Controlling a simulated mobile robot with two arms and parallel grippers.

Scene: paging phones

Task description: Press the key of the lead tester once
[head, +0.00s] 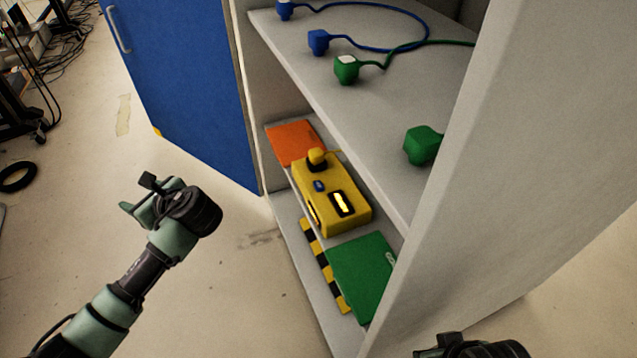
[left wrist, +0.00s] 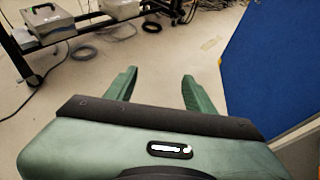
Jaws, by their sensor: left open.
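The lead tester (head: 338,222), a yellow box, sits on the lower shelf of the cabinet. Its top has a small blue key (head: 319,186), a lit yellow display (head: 342,203) in a black frame, and a yellow and black knob-like part (head: 316,158) at its far end. My left gripper (head: 138,194) is outside the cabinet, to the left of the tester and apart from it. The left wrist view shows its two green fingers (left wrist: 158,88) spread, with nothing between them. My right gripper (head: 470,345) shows only in part at the bottom edge; its fingers cannot be made out.
An orange panel (head: 295,142) and a green panel (head: 362,275) flank the tester. A striped strip (head: 325,267) runs along the shelf front. The upper shelf (head: 330,90) holds blue plugs (head: 318,42) and green plugs (head: 423,145) on cables. A blue door (head: 190,90) stands open at left.

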